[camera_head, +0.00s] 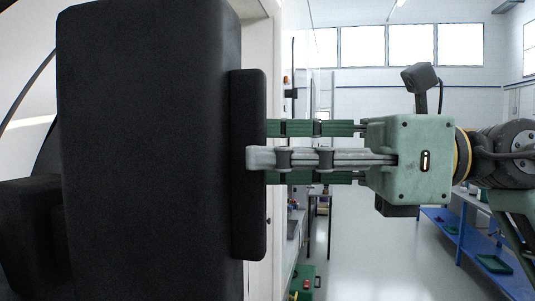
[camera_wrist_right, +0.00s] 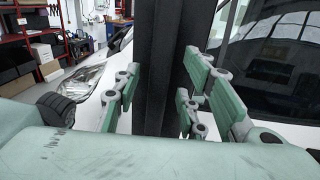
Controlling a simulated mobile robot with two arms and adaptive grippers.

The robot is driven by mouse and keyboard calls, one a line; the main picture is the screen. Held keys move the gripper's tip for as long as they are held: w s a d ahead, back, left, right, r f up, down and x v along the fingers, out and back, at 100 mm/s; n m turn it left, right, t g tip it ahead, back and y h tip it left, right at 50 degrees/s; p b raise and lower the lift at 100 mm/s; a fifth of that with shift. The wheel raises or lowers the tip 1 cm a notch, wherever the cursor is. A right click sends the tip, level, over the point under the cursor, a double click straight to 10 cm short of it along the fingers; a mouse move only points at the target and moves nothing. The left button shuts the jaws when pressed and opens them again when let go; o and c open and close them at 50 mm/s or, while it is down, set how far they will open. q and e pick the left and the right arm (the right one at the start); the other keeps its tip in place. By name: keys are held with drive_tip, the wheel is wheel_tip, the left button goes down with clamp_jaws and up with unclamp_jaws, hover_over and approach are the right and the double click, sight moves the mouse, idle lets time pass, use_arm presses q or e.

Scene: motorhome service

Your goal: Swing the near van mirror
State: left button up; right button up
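The near van mirror (camera_head: 150,150) is a large black upright housing filling the left of the head view. A slimmer black upright part (camera_head: 249,220) stands along its right side. My right gripper (camera_head: 262,157) comes in from the right, with a grey fingertip overlapping this slim part. In the right wrist view, the fingers of my right gripper (camera_wrist_right: 163,85) stand on both sides of a black upright bar (camera_wrist_right: 160,60), close to its faces. I cannot tell whether both pads press on it. My left gripper is not in view.
The pale van body (camera_head: 262,270) is right behind the mirror. The windscreen (camera_wrist_right: 270,65) and a headlight (camera_wrist_right: 82,78) show in the right wrist view. A blue bench (camera_head: 462,235) stands at the right. Open floor (camera_head: 350,240) lies beyond my right arm.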

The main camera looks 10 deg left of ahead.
drive_tip(key=w+d, duration=0.1)
drive_tip(key=d, duration=0.9)
drive_tip(key=shift+d, duration=0.4)
drive_tip(key=shift+w, duration=0.15)
